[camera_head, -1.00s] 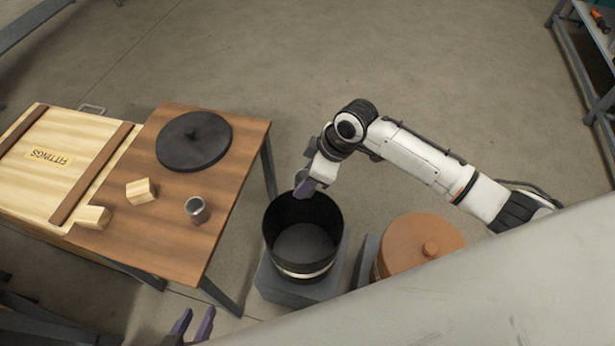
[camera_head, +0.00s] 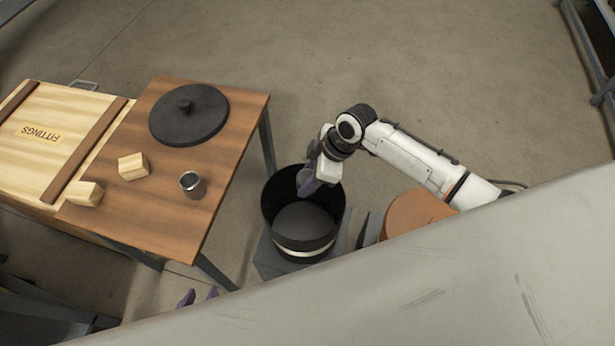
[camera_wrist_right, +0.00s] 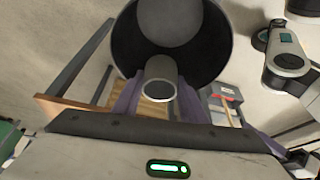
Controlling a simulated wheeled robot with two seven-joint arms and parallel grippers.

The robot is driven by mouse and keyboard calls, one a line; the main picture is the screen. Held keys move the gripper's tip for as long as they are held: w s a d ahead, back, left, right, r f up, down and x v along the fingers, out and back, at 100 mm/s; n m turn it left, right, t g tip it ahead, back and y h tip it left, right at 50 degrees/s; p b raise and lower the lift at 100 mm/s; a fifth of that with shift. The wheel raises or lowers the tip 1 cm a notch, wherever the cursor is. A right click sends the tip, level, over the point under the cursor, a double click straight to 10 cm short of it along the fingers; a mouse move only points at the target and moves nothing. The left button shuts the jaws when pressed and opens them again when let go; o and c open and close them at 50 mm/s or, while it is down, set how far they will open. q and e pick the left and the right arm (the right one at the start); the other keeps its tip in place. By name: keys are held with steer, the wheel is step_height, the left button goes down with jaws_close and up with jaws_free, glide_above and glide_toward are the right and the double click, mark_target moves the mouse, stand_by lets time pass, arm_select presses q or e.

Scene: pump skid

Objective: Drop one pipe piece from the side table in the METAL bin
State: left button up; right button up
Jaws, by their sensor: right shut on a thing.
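My right gripper (camera_head: 306,184) is shut on a grey pipe piece (camera_head: 304,176) at the mouth of the black bin. In the right wrist view the pipe piece (camera_wrist_right: 160,80) sits between the purple fingers, its round open end toward the camera. The black bin (camera_head: 297,244) stands open on a grey base and looks empty inside; it also shows in the wrist view (camera_wrist_right: 205,62). I cannot read a METAL label on it. Another pipe piece (camera_head: 193,185) stands upright on the wooden side table (camera_head: 205,225). My left gripper (camera_head: 199,295) shows only its fingertips, apart, at the bottom.
On the table lie a black round lid (camera_head: 189,116) and wooden blocks (camera_head: 133,167), (camera_head: 84,194). A FITTINGS crate (camera_head: 60,120) adjoins the table's left. An orange-lidded bin (camera_head: 412,212) stands right of the black bin. A large grey surface (camera_head: 400,270) covers the lower right.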

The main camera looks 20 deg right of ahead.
steer(key=o, duration=1.2)
steer(key=p+v, duration=0.1)
steer(key=v, duration=0.9)
steer(key=shift+r+p, duration=0.15)
steer(key=shift+p, duration=0.15)
steer(key=shift+s+d, duration=0.1)
steer(key=s+a+f+m+t+y, duration=0.1)
steer(key=s+a+f+m+t, duration=0.35)
steer(key=s+f+m, duration=0.35)
steer(key=s+d+f+m+t+h, duration=0.2)
steer(key=s+d+f+m, duration=0.1)
steer(key=s, duration=0.6)
steer(key=shift+s+d+h, duration=0.2)
steer(key=shift+d+h, duration=0.1)
